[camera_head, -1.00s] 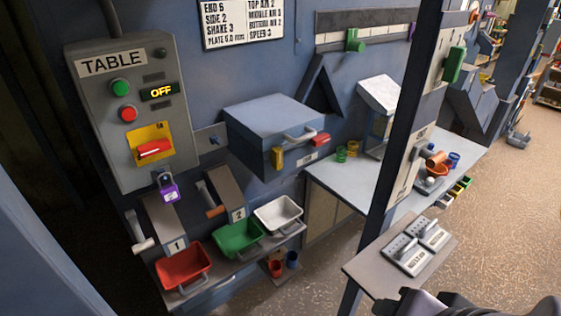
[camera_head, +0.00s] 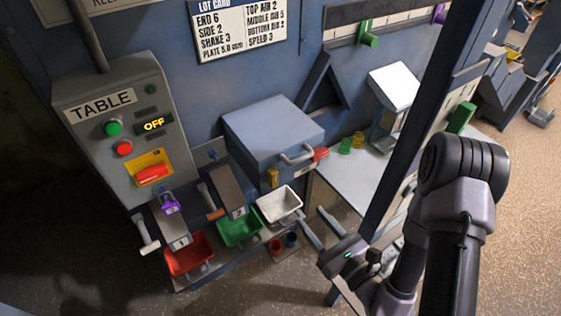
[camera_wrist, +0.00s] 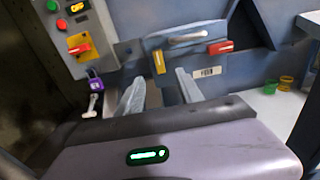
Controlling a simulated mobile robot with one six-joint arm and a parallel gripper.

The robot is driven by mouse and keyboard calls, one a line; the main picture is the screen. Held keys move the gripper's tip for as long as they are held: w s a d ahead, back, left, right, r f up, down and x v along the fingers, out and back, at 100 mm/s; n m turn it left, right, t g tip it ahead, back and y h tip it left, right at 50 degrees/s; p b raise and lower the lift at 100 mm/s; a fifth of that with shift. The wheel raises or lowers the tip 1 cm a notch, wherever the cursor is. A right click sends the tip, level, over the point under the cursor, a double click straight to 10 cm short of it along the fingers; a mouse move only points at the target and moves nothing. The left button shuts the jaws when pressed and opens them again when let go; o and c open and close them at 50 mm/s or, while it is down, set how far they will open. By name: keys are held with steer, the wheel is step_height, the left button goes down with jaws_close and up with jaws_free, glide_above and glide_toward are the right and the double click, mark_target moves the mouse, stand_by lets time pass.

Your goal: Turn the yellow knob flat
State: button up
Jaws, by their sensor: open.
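The yellow knob (camera_head: 273,177) is on the front of the blue box (camera_head: 262,130), near its lower left corner. It stands upright, its long side vertical. It also shows in the wrist view (camera_wrist: 159,62), just beyond the space between my fingers. My gripper (camera_head: 311,216) is open and empty, below and to the right of the knob in the head view. In the wrist view, my gripper (camera_wrist: 160,77) has one finger on each side of the knob's line, and the knob appears apart from both fingers.
A red handle (camera_head: 319,154) and a grey bar handle (camera_head: 297,155) are on the box front. White (camera_head: 265,212), green (camera_head: 222,238) and red (camera_head: 172,265) bins sit below. A dark post (camera_head: 398,160) stands beside my arm. A grey TABLE panel (camera_head: 90,135) is at left.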

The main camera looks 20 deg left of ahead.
steer(key=b, duration=0.6)
glide_toward(275, 177)
steer(key=p+x, duration=0.3)
steer(key=x, duration=0.5)
steer(key=shift+w+a, duration=0.6)
jaws_close()
